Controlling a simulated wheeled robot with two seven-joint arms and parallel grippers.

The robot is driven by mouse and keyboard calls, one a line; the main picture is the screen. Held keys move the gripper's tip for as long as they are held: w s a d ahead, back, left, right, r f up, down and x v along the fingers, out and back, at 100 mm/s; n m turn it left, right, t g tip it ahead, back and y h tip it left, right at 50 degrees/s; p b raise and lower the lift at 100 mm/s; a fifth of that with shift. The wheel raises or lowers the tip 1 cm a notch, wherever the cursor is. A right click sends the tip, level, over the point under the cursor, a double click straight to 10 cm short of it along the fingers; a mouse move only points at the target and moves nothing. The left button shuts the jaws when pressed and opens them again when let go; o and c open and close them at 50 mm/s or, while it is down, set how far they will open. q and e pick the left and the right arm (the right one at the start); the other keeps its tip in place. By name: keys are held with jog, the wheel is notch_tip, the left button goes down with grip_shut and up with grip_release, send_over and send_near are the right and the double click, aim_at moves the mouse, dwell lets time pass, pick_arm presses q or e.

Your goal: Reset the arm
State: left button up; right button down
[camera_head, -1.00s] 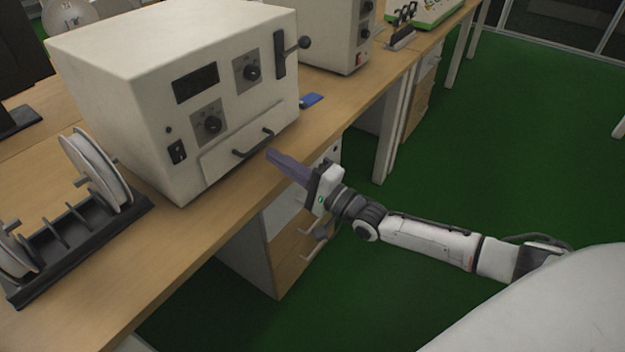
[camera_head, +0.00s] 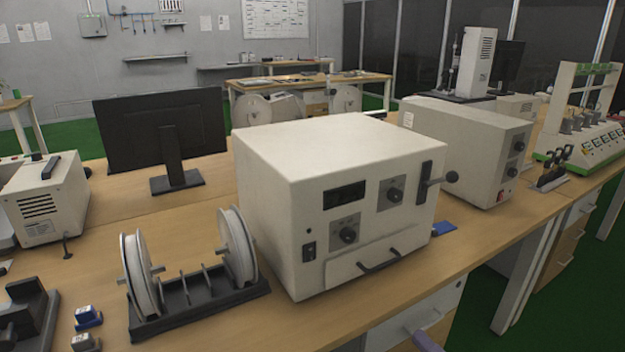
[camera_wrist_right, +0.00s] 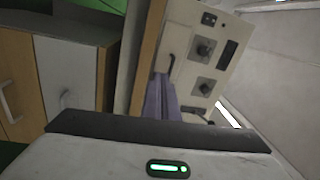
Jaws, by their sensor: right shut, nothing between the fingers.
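The rest of my right arm is out of that view. In the right wrist view the fingers (camera_wrist_right: 160,102) lie together, shut and empty, with the machine's front panel (camera_wrist_right: 205,60) beyond them. My left gripper is not in view.
The wooden bench (camera_head: 400,300) has a spool rack (camera_head: 190,300) left of the machine, a blue item (camera_head: 443,229) to its right and a second white machine (camera_head: 465,145) behind. Drawers (camera_wrist_right: 65,80) stand under the bench. Green floor (camera_head: 490,320) is clear at lower right.

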jog(key=s+a+f+n+g+h+p, duration=0.15)
jog(key=s+a+f+n+g, duration=0.25)
jog(key=s+a+f+n, duration=0.45)
jog(key=s+a+f+n+g+h, duration=0.1)
jog(key=s+f+n+g+h, duration=0.3)
jog(key=s+f, duration=0.3)
jog(key=s+n+p, duration=0.1)
jog(key=s, duration=0.3)
jog(key=shift+s+g, duration=0.3)
jog(key=shift+g, duration=0.1)
jog(key=shift+r, duration=0.1)
